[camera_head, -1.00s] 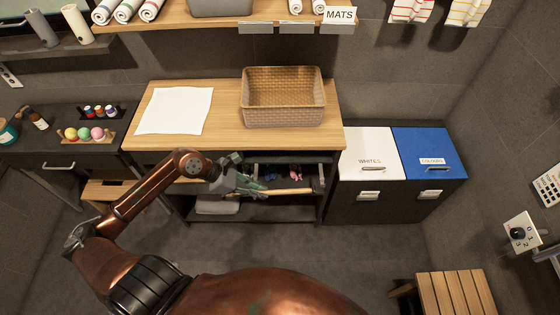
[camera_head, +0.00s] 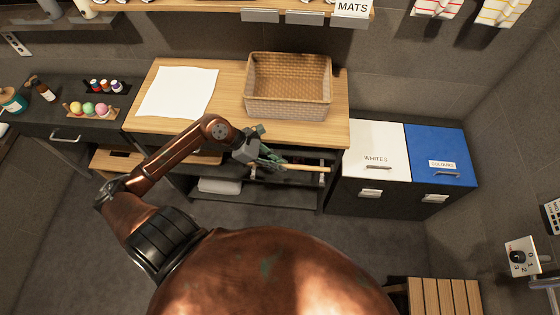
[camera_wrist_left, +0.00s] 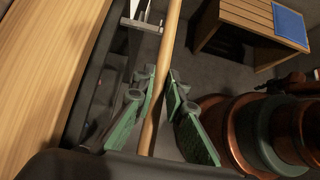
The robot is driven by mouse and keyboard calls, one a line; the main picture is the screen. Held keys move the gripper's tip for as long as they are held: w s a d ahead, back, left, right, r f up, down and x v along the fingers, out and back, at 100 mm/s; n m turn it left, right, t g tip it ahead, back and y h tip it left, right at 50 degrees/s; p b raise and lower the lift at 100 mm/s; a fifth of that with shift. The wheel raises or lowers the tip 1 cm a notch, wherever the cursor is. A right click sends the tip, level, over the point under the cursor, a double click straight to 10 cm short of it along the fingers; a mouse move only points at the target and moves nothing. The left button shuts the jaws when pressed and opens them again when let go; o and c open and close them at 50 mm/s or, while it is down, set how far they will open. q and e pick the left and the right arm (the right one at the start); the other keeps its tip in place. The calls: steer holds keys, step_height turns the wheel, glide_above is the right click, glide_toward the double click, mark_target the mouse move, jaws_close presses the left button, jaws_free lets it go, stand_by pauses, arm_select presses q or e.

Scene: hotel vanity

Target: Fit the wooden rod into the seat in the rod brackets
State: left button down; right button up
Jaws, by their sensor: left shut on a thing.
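My left gripper (camera_head: 272,160) is shut on the wooden rod (camera_head: 308,168), in front of the open space under the wooden counter. The rod points right from the fingers, roughly along the counter's front. In the left wrist view the green fingers (camera_wrist_left: 158,82) sit either side of the rod (camera_wrist_left: 170,30), which runs up out of the picture. A pale metal bracket (camera_wrist_left: 142,24) shows beside the rod there, just under the counter edge. In the head view a small light bracket (camera_head: 322,180) is near the rod's right end. Whether rod and bracket touch I cannot tell. My right gripper is out of view.
The counter (camera_head: 225,128) carries a wicker basket (camera_head: 288,108) and a white cloth (camera_head: 178,92). White (camera_head: 376,148) and blue (camera_head: 440,152) hampers stand right of it. A shelf (camera_head: 255,203) lies below. A slatted bench (camera_head: 444,296) is at lower right; the floor between is clear.

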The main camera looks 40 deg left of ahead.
mark_target(254, 163)
arm_select(q)
step_height(254, 163, down, 8)
steer(key=b, duration=0.5)
steer(key=shift+f, duration=0.15)
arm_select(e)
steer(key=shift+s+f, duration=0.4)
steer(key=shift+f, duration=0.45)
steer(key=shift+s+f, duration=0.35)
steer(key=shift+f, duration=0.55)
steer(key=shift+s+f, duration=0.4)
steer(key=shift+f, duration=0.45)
arm_select(q)
steer(key=c, duration=1.9)
jaws_free()
steer(key=v, duration=1.2)
steer(key=shift+s, duration=0.1)
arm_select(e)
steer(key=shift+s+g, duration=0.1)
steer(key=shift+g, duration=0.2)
